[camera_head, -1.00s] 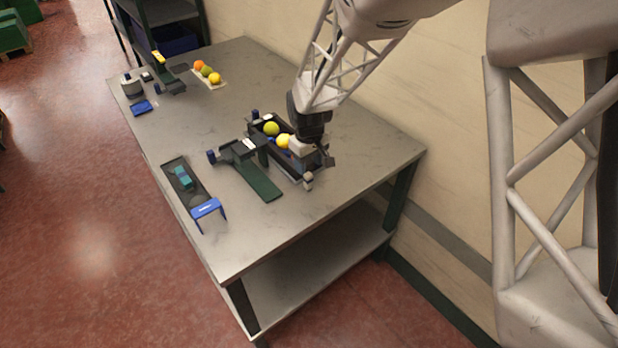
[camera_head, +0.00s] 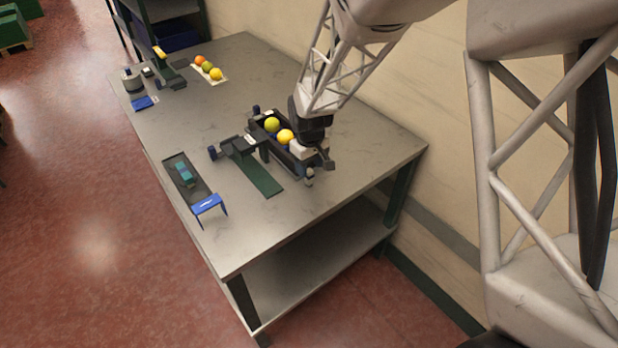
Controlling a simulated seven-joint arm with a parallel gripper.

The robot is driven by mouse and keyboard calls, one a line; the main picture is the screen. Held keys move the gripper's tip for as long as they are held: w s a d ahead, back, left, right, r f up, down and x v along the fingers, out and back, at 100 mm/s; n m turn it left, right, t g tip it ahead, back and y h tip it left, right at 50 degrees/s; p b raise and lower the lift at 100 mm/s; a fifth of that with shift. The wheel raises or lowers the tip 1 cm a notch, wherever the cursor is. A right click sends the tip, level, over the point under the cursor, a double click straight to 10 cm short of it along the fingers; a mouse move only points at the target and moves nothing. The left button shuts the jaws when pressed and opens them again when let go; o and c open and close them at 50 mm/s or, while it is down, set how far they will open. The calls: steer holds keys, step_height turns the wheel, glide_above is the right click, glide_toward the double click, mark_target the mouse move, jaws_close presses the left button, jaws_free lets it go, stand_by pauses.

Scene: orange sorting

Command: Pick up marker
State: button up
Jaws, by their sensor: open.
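No thing in view is clearly a marker. A small teal block (camera_head: 184,171) lies in a dark shallow tray (camera_head: 200,190) at the left edge of the table and could be it, but it is too small to tell. My gripper (camera_head: 318,170) is open, fingers down, over the near right end of a black trough (camera_head: 262,145). In the trough lie a yellow-green ball (camera_head: 271,124) and a yellow ball (camera_head: 285,136), the yellow one just left of my gripper. My wrist hides part of the trough's right end.
A dark green ramp (camera_head: 262,180) and a blue arch (camera_head: 208,204) stand on the grey table (camera_head: 290,225). Several coloured balls sit on a pale strip (camera_head: 222,79) at the back, near a yellow-topped device (camera_head: 160,52). The table's front and middle back are clear.

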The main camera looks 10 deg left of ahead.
mark_target(309, 170)
steer(key=shift+f, duration=0.1)
steer(key=shift+a+f, duration=0.1)
steer(key=shift+f, duration=2.4)
steer(key=shift+c, duration=0.3)
jaws_close()
